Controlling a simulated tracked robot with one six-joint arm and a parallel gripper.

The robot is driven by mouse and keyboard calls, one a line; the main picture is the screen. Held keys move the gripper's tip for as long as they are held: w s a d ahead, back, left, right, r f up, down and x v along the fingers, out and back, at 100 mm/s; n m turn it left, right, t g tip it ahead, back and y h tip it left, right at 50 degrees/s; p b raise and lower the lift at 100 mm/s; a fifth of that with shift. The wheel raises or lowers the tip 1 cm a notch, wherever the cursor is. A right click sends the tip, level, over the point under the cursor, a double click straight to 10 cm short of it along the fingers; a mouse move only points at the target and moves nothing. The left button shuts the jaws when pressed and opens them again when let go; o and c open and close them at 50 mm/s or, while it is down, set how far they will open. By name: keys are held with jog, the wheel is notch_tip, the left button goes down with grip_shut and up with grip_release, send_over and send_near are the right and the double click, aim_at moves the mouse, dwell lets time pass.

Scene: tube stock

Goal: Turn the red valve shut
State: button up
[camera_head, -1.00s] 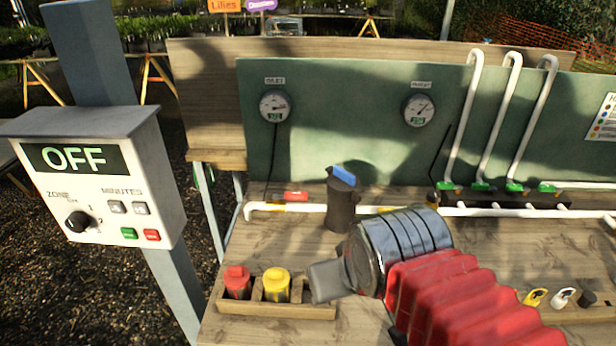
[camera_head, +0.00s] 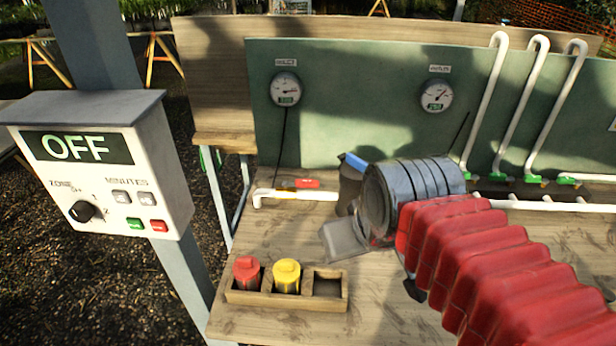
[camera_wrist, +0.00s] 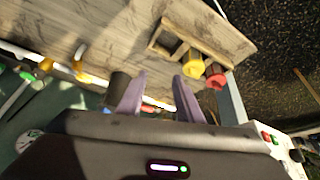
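The red valve handle (camera_head: 307,183) is a small red bar by a yellow section of the white pipe (camera_head: 262,194), at the back left of the bench. It looks lengthwise along the pipe. My gripper (camera_head: 335,240) is right of and nearer than the valve, apart from it. One grey finger shows in the head view. In the wrist view my gripper (camera_wrist: 160,76) shows two spread fingers with nothing held between them. A patch of red (camera_wrist: 149,109) shows low between the fingers, partly hidden; I cannot tell whether it is the valve.
A dark cylinder with a blue top (camera_head: 352,163) stands just behind my gripper, partly hidden. A wooden rack (camera_head: 330,304) with a red (camera_head: 246,274) and a yellow (camera_head: 287,278) container sits front left. The OFF control box (camera_head: 110,165) stands left. A green panel (camera_head: 350,110) rises behind.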

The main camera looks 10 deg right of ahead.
jog(key=w+r+n+g, duration=0.1)
jog(key=w+r+n, duration=0.2)
jog(key=w+r, duration=0.35)
jog(key=n+g, duration=0.4)
jog(key=n, duration=0.7)
send_over(309, 180)
notch_tip(309, 180, down, 4)
jog(key=f, duration=0.1)
jog(key=shift+s+r, duration=0.1)
jog(key=shift+r, duration=0.2)
jog(key=shift+f, duration=0.15)
notch_tip(309, 180, down, 14)
jog(key=shift+r, duration=0.2)
jog(key=shift+c, duration=0.2)
